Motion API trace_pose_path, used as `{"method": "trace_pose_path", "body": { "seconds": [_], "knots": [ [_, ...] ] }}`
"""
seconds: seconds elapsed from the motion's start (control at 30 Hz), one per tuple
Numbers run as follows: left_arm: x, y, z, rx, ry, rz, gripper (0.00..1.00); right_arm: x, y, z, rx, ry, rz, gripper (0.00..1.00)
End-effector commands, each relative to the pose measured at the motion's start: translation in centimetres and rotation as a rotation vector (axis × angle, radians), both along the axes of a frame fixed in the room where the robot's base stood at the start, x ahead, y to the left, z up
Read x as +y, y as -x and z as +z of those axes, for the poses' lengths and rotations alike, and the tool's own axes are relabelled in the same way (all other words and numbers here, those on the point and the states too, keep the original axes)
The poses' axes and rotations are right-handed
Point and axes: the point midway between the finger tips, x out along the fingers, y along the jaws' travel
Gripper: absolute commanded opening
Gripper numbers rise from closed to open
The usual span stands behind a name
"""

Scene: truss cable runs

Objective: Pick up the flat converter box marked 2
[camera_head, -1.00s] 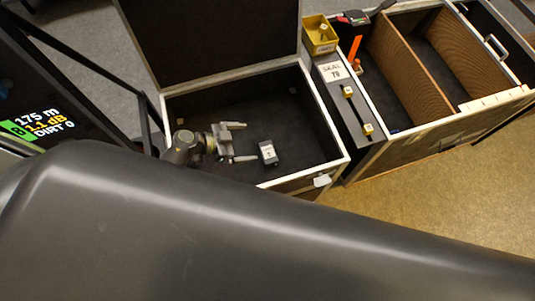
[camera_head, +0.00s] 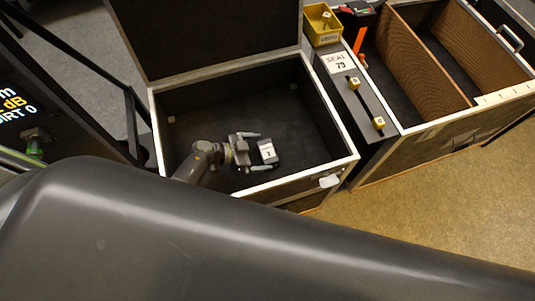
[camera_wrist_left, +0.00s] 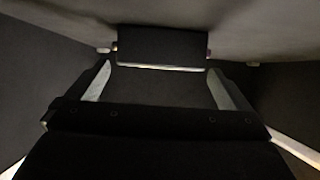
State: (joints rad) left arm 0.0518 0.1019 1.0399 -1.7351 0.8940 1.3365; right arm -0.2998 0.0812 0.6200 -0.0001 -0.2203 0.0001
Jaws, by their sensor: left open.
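A small dark converter box (camera_head: 267,152) with a white label lies on the floor of the open black case (camera_head: 335,125). The mark on the label is too small to read surely. My left gripper (camera_head: 256,151) is inside the case with its fingers open, pointing at the box, one finger on each side of its near part. In the left wrist view, the box (camera_wrist_left: 161,46) is a dark block ahead, between and just beyond the tips of the open gripper (camera_wrist_left: 158,82). I cannot tell whether the fingers touch it. My right gripper is not in view.
The case's lid (camera_head: 205,40) stands open at the back. To the right are a panel labelled SEAL 79 (camera_head: 340,63), a yellow bin (camera_head: 321,24) and a divided case (camera_head: 425,75). A dark display (camera_head: 14,105) stands at left. My own dark body fills the foreground.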

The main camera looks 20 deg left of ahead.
Motion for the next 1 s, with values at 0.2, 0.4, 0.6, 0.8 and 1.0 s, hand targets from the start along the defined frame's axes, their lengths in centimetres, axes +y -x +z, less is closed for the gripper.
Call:
{"method": "trace_pose_path", "body": {
  "seconds": [0.2,0.4,0.6,0.8,1.0],
  "knots": [
    [-0.94,-0.69,-0.60,-0.001,-0.002,0.000,1.00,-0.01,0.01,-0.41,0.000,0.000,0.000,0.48],
    [-0.89,-0.66,-0.56,-0.001,-0.002,0.000,0.93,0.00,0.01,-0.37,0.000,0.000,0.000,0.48],
    [-0.87,-0.65,-0.56,-0.001,-0.002,0.000,0.67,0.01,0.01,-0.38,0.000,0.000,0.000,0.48],
    [-0.89,-0.69,-0.49,-0.002,0.000,0.000,0.52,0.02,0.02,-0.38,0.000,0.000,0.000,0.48],
    [-0.88,-0.70,-0.01,-0.003,-0.001,-0.001,0.52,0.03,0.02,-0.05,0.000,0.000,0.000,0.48]
  ]
}}
